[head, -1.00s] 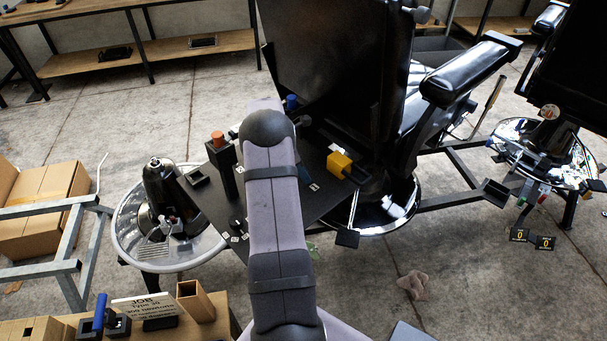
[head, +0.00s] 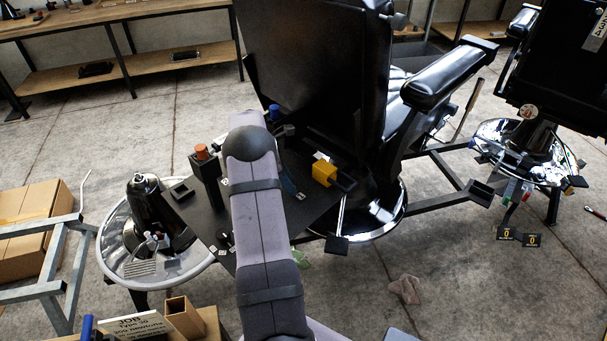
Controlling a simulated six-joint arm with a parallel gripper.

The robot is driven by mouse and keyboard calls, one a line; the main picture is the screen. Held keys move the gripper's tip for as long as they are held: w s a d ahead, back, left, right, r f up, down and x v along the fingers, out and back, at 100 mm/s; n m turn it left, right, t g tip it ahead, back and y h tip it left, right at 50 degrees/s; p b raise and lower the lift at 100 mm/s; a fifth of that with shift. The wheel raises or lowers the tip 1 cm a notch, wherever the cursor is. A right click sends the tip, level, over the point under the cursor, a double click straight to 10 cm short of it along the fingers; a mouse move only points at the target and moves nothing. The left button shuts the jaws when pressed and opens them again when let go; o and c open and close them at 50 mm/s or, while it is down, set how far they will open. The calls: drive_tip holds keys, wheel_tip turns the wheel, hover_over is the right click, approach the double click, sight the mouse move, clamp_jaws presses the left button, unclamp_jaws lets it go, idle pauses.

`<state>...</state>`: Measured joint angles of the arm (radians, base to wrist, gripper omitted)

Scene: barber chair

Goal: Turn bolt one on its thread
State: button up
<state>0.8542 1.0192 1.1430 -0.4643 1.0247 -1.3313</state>
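Bolt one cannot be singled out in the head view. A black plate (head: 215,222) lies between the round chrome base on the left and the barber chair (head: 315,75). On the plate stand a black post with an orange top (head: 202,153), a yellow block (head: 324,172) and a blue-topped piece (head: 274,112). My grey arm reaches over the plate from the bottom of the picture. My gripper is hidden behind the arm's rounded joint, so its fingers and anything in them cannot be seen.
A chrome disc base (head: 115,262) with a black column stands left of the plate. A cardboard box (head: 28,225) and a grey metal frame (head: 60,250) are at the far left. A bench with a job sign (head: 138,324) is at the bottom.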

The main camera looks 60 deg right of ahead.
drive_tip(key=shift+n, duration=0.3)
